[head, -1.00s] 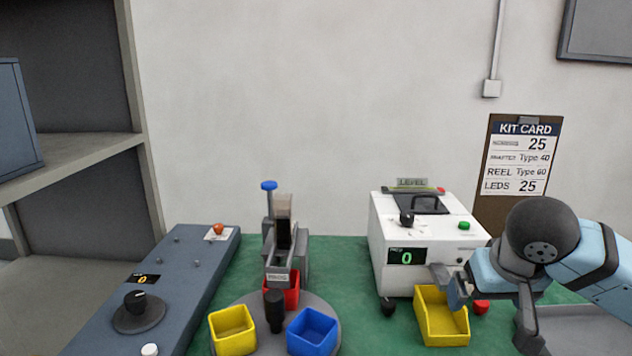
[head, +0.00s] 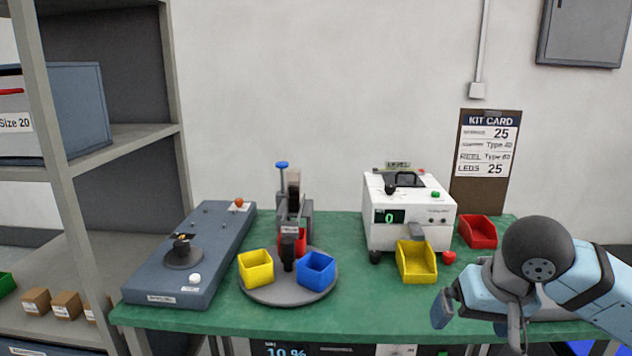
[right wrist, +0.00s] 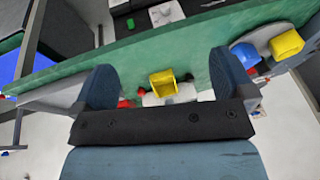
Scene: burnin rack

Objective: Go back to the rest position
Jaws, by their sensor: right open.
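My right gripper (head: 470,307) is in front of the right part of the green table in the head view, with its arm coming in from the right. In the right wrist view its two dark fingers (right wrist: 158,88) stand wide apart with nothing between them close up. The yellow bin (right wrist: 163,83) shows beyond the fingers, apart from them. My left gripper is not in view.
The green table (head: 350,306) carries a white machine (head: 408,213), a yellow bin (head: 416,262), a red bin (head: 478,232), a turntable (head: 290,291) with coloured bins, and a grey panel (head: 195,255). A shelf (head: 125,150) stands left. A kit card (head: 486,150) hangs behind.

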